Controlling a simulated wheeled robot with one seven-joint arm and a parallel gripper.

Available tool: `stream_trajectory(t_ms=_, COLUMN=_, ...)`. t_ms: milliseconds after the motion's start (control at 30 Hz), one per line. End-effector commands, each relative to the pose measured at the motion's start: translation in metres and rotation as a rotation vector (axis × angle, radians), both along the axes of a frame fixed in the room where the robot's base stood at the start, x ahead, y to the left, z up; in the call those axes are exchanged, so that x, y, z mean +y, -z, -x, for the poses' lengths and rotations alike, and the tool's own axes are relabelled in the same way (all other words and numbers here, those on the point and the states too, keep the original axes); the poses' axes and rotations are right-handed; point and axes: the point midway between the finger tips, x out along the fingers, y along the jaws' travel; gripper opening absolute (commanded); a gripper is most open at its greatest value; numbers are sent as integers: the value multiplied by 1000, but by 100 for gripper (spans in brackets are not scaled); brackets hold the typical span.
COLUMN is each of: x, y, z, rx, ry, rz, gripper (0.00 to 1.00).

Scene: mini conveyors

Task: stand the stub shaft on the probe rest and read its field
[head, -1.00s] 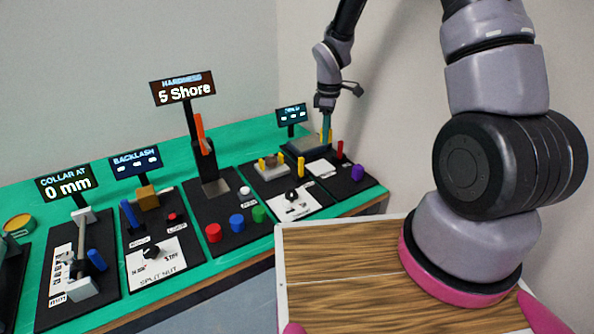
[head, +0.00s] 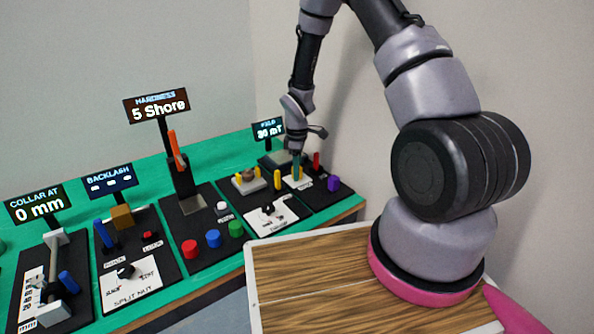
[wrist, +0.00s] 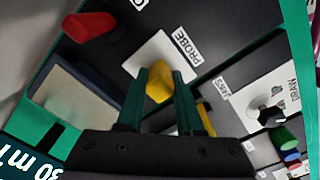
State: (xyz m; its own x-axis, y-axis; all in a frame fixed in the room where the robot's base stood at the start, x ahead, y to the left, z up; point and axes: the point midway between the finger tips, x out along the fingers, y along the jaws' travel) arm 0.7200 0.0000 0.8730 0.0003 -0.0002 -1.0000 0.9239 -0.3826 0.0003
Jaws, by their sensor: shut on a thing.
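My gripper (head: 296,172) is shut on a yellow piece (wrist: 160,82), which I take to be the stub shaft; its green fingers (wrist: 165,95) stand on either side of it. The piece is over the white plate marked PROBE (wrist: 152,55), seemingly upright on it; the contact at its foot is hidden. In the head view the fingers point down at that white plate (head: 298,183) and mostly hide the piece. The field display (head: 268,129) reads 30 mT.
A red post (head: 316,160) and a purple knob (head: 333,183) stand close to the gripper. A dark-sided box with a grey top (wrist: 75,105) is beside the plate. Another yellow post (head: 277,179) stands left. Hardness (head: 155,104) and backlash (head: 110,180) displays rise further left.

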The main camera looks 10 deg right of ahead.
Motion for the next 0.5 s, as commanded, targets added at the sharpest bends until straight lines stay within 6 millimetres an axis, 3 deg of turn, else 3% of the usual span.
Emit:
stream_trajectory(t_ms=267, x=0, y=2, z=0, rx=0, ry=0, rz=0, gripper=0)
stream_trajectory(t_ms=300, x=0, y=2, z=0, rx=0, ry=0, rz=0, gripper=43)
stream_trajectory(t_ms=367, x=0, y=2, z=0, rx=0, ry=0, rz=0, gripper=66)
stream_trajectory(t_ms=500, x=0, y=2, z=0, rx=0, ry=0, rz=0, gripper=66)
